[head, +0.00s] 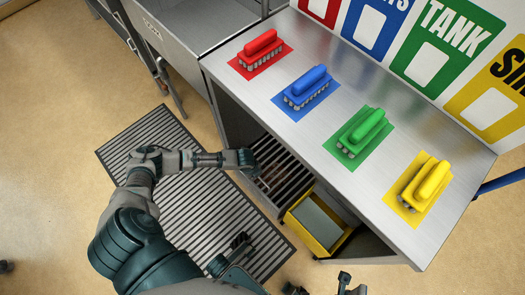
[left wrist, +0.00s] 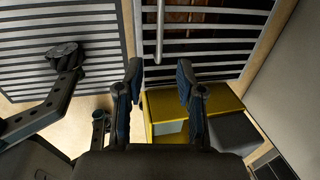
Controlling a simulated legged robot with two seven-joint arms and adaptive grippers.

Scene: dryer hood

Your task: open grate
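The grate (head: 283,172) is a slatted metal panel under the steel counter in the head view, with a dark, reddish-brown space behind its bars. It also shows at the top of the left wrist view (left wrist: 218,56). A pale upright bar (left wrist: 159,32), which looks like its handle, stands near its left edge. My left gripper (left wrist: 158,72) is open and empty. Its fingers lie on either side of the bar's lower end, with gaps on both sides. In the head view the left gripper's fingers are hard to make out. Dark fingertip-like parts at the head view's bottom edge may be my right gripper (head: 349,286).
A yellow bin (head: 316,222) stands right beside the grate; it also shows in the left wrist view (left wrist: 163,101). The steel counter (head: 318,125) overhangs the grate and carries red, blue, green and yellow brushes. A slatted mat (head: 160,130) covers the floor at left.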

